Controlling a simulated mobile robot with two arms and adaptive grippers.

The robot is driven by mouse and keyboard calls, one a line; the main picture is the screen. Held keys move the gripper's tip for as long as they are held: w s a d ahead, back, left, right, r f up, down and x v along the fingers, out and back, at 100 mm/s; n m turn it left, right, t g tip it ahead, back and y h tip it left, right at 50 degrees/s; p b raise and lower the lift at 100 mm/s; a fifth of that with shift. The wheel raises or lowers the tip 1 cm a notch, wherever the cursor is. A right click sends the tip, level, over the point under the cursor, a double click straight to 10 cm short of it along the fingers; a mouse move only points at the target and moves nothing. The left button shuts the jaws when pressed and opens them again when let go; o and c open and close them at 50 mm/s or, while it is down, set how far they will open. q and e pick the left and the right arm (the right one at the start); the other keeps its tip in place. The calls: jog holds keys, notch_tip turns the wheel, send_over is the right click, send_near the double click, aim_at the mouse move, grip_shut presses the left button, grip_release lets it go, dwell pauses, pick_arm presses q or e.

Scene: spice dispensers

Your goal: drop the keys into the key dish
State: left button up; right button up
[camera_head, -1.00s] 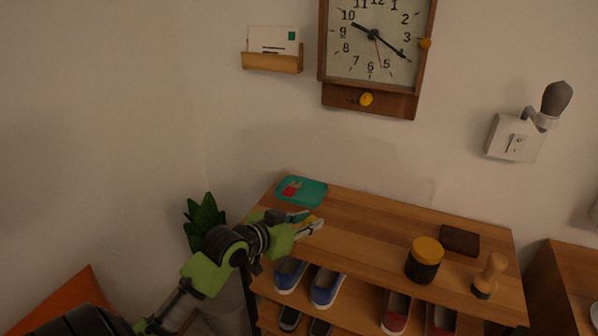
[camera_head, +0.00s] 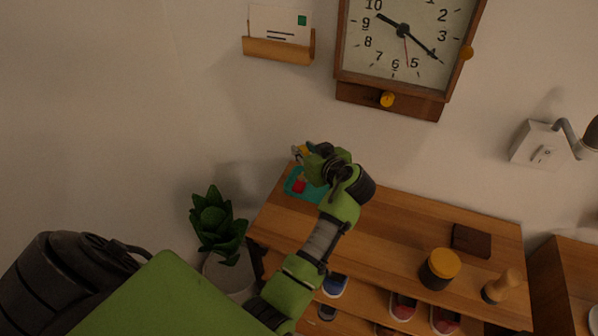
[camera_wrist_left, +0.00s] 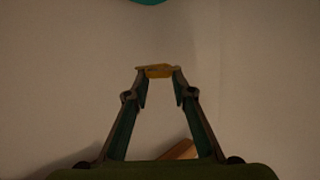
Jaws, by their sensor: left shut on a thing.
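My left gripper (camera_head: 299,155) is raised near the back left corner of the wooden shelf top. In the left wrist view its two fingertips (camera_wrist_left: 159,73) are shut on a small yellow-brown piece (camera_wrist_left: 158,70), which I take to be the keys; their full shape is hard to make out. The teal key dish (camera_head: 293,180) lies on the shelf's left end, just below the gripper in the head view and partly hidden by my arm. A small red item (camera_head: 299,186) shows in it. A sliver of teal (camera_wrist_left: 148,2) shows at the top of the wrist view. My right gripper is not in view.
A yellow-lidded dark jar (camera_head: 440,268), a brown block (camera_head: 471,240) and a wooden peg-like object (camera_head: 498,288) stand at the shelf's right. A potted plant (camera_head: 218,224) is at its left. A clock (camera_head: 405,45) and a letter holder (camera_head: 278,50) hang above.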

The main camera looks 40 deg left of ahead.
pick_arm(q)
jog(key=shift+s+d+r, duration=0.1)
jog(key=shift+d+r, duration=0.1)
jog(key=shift+r, duration=0.15)
jog(key=shift+s+d+r, duration=0.1)
jog(key=shift+s+d, duration=0.15)
jog(key=shift+d, duration=0.05)
jog(key=shift+s+d+f+b, duration=0.15)
jog(key=shift+d+f+b, duration=0.1)
jog(key=shift+b, duration=0.2)
jog(key=f, duration=0.1)
jog(key=f+b, duration=0.1)
jog(key=f, duration=0.1)
jog(key=f+b, duration=0.1)
jog(key=shift+w+a+f, duration=0.2)
jog(key=shift+a, duration=0.1)
jog(key=shift+d+f+b, duration=0.1)
jog(key=shift+f+b, duration=0.2)
jog(key=shift+b, duration=0.1)
jog(key=o, duration=1.1)
jog(key=shift+o, duration=0.2)
